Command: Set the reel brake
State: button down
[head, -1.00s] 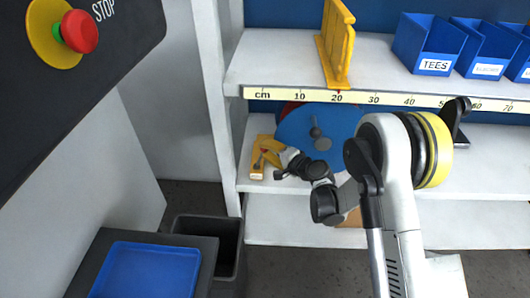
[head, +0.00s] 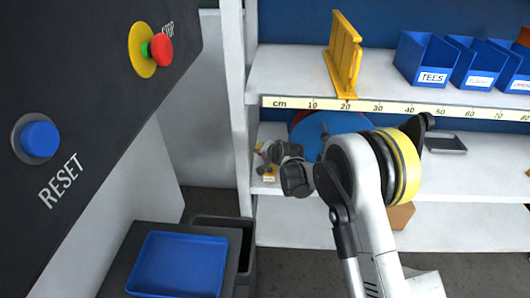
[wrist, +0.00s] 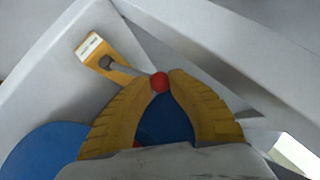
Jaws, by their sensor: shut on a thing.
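The reel brake's lever (wrist: 125,70) is a thin grey rod ending in a red ball knob (wrist: 160,83). It is mounted on a yellow block (wrist: 108,59) with a white end face. My gripper's (wrist: 161,77) two ribbed yellow fingers are closed on the red knob from both sides. The blue reel (wrist: 40,150) shows at the lower left of the wrist view. In the head view the reel (head: 336,123) is on the middle shelf, partly behind my arm. The yellow block (head: 268,178) is mostly hidden there by my wrist, and the knob is hidden.
The upper shelf (head: 290,78) with a centimetre scale overhangs the reel and my wrist. It carries a yellow stand (head: 343,55) and blue bins (head: 428,60). A white upright (head: 236,70) borders the left. A panel has a red stop button (head: 161,49) and blue reset button (head: 40,139).

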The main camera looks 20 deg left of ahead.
jog(key=shift+a+f, duration=0.1)
jog(key=shift+a, duration=0.05)
dwell(0.3)
jog(key=c, duration=1.7)
grip_release()
jog(key=o, duration=0.5)
jog(key=shift+a+f, duration=0.15)
jog(key=shift+o, duration=0.2)
jog(key=v, duration=1.2)
jog(key=shift+r, duration=0.2)
jog(key=shift+r, duration=0.1)
